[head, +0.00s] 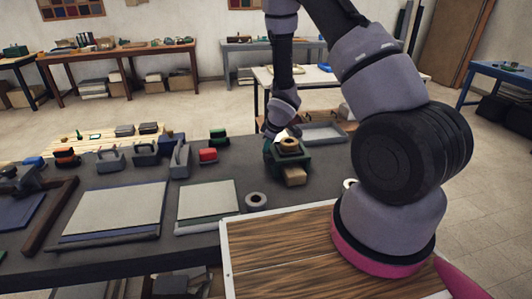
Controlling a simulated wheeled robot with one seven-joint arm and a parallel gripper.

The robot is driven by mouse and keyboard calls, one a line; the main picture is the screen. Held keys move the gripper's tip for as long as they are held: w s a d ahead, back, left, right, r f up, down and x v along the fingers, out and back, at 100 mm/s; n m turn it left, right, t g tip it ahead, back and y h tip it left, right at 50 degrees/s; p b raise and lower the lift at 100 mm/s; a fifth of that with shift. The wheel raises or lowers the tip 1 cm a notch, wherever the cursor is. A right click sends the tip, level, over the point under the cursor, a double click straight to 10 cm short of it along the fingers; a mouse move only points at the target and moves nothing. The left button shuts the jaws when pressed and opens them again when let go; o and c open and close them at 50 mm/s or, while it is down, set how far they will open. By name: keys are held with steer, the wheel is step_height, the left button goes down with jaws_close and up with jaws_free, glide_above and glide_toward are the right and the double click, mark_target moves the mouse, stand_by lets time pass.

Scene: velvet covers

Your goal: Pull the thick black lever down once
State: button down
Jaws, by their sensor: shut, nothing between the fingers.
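My gripper (281,134) points down at the back right part of the dark workbench, directly over or at a small dark green machine (271,156). It is shut with nothing seen in it. Its fingertips are tiny in this view, and I cannot tell whether they touch the machine. The machine carries a tan ring on top and a tan block at its front. I cannot make out a thick black lever on it; the gripper and ring cover part of it.
A grey tray (338,136) lies behind the machine. A wood-topped surface (280,262) is in front. Other tables stand behind.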

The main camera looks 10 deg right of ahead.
steer(key=shift+s+f+g, duration=0.3)
steer(key=shift+s+f, duration=0.3)
steer(key=shift+s, duration=0.35)
steer(key=shift+w+d+r, duration=0.1)
steer(key=shift+d+r, duration=0.1)
steer(key=shift+r, duration=0.8)
steer(key=shift+w+r, duration=0.4)
steer(key=shift+r, duration=0.45)
steer(key=shift+w+r, duration=0.4)
steer(key=shift+r, duration=0.45)
steer(key=shift+w+r, duration=0.4)
steer(key=shift+r, duration=0.45)
